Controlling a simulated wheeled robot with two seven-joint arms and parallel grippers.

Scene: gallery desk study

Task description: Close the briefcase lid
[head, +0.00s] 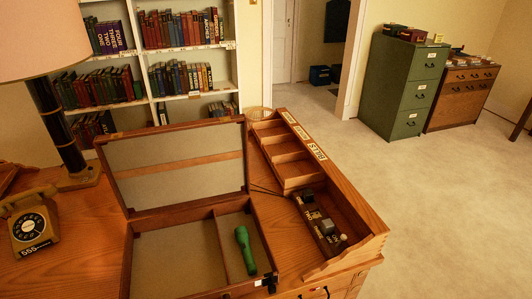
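A wooden briefcase stands open on the desk in the middle of the head view. Its lid (184,151) is raised steeply at the back and leans slightly backward. Its base (221,210) lies flat with a pale lining and a divider. A green flashlight-like object (245,250) lies in the right compartment. A metal latch (265,282) shows at the front right corner. The front left of the base is cut off by the picture edge. Neither of my grippers shows in the head view.
A tan rotary telephone (33,226) and a lamp (62,122) stand left of the briefcase on the desk (75,262). A divided wooden organiser (355,222) with small blocks sits close on the right. A bookshelf (181,53) is behind.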

